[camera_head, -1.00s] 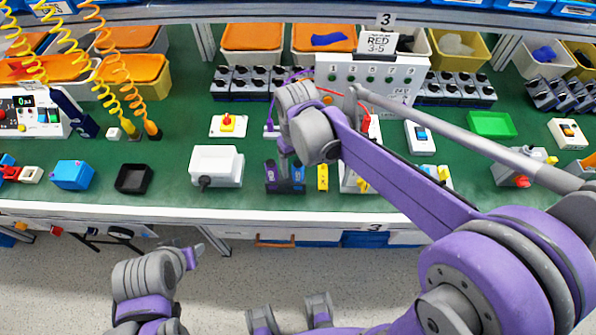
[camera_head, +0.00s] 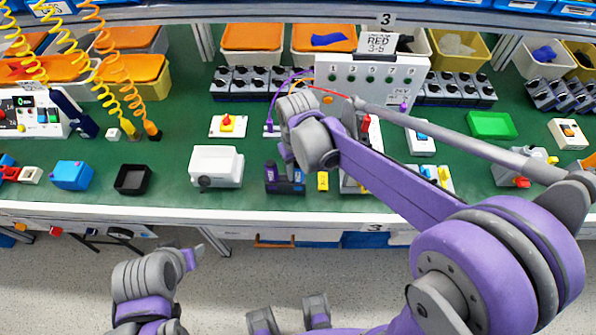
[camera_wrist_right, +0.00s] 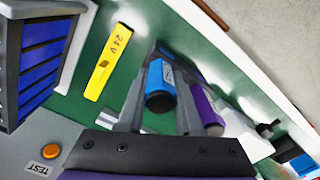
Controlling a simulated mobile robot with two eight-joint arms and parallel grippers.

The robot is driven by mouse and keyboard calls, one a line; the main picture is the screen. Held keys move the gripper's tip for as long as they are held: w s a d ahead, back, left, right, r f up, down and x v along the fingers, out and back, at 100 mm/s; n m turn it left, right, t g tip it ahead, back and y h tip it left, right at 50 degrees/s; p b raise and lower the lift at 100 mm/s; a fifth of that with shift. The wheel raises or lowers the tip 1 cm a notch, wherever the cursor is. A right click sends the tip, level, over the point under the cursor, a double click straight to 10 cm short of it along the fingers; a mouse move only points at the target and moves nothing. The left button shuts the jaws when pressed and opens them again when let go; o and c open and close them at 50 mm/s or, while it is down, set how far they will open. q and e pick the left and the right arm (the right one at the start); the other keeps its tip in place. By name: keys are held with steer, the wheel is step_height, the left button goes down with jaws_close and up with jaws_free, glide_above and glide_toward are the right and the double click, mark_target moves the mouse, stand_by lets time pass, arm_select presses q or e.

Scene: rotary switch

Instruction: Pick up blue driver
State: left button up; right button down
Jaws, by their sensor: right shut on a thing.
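The blue driver (camera_wrist_right: 160,86) stands between the two grey fingers of my right gripper (camera_wrist_right: 162,105), which is shut on it. The purple driver (camera_wrist_right: 206,108) is beside it, just outside the right-hand finger. In the head view my right gripper (camera_head: 287,158) is over the dark driver holder (camera_head: 285,186) near the table's front edge. Much of the drivers is hidden there by the gripper and wrist. My left gripper (camera_head: 191,256) is low in front of the table, away from all objects; its jaws are too small to judge.
A yellow labelled block (camera_wrist_right: 100,62) lies close beside the holder; it also shows in the head view (camera_head: 323,181). A white box (camera_head: 216,166) stands left of the holder. The grey switch panel (camera_head: 372,85) stands behind. Green table is bare between the white box and holder.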

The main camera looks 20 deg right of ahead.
step_height(320, 180, up, 10)
steer(key=shift+p, duration=0.4)
steer(key=c, duration=1.1)
jaws_free()
steer(key=shift+c, duration=0.2)
arm_select(q)
steer(key=shift+w+r, duration=0.1)
steer(key=shift+r, duration=0.35)
arm_select(e)
jaws_close()
arm_select(q)
step_height(320, 180, up, 6)
steer(key=w+p, duration=0.2)
steer(key=p, duration=0.2)
steer(key=shift+t, duration=0.3)
arm_select(e)
step_height(320, 180, up, 8)
steer(key=shift+f, duration=0.25)
